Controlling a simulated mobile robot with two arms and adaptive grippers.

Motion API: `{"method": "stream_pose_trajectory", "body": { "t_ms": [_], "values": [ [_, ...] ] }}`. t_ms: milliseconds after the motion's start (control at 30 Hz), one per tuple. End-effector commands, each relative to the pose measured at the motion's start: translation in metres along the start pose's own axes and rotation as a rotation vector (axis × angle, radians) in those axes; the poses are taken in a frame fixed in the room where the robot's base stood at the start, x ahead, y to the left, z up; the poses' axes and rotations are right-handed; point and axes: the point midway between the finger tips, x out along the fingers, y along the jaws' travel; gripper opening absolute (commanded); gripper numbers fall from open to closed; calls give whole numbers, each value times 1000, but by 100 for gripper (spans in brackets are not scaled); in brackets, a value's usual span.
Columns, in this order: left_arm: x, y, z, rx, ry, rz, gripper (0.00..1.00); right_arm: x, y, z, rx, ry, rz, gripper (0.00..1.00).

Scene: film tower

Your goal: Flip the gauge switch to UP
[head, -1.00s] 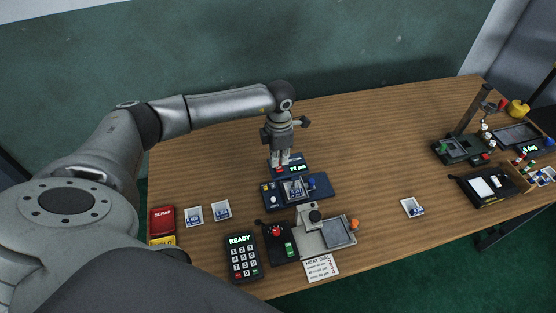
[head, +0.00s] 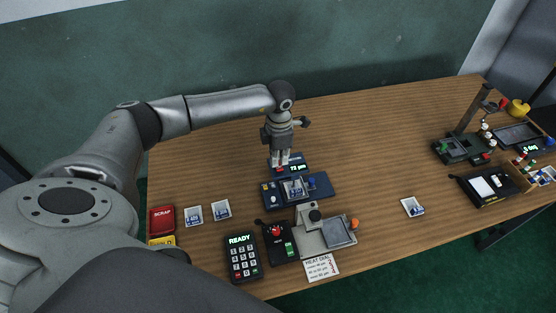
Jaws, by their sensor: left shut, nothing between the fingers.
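The gauge (head: 320,187) is a dark blue unit near the middle of the table, with a small white-and-blue piece (head: 294,189) lying on it. Its display (head: 297,168) behind shows a green reading that looks like "72 µm". My left gripper (head: 280,163) points down at the display box, its fingers shut and empty, close to a red spot on the box. It hides part of the box. I cannot make out the switch or its position, nor whether the fingertips touch it. My right gripper is not in view.
A keypad (head: 242,258) reading READY, a black box with a red knob (head: 276,231) and a grey press plate (head: 338,232) stand in front. A red SCRAP bin (head: 162,219) is at left. The table's back middle is clear.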

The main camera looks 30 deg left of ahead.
Motion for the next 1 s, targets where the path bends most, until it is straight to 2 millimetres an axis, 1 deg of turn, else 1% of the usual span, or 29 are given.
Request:
{"method": "stream_pose_trajectory", "body": {
  "t_ms": [1000],
  "values": [
    [16, 0, 0, 0, 0, 0, 0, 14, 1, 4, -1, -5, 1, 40]
  ]
}}
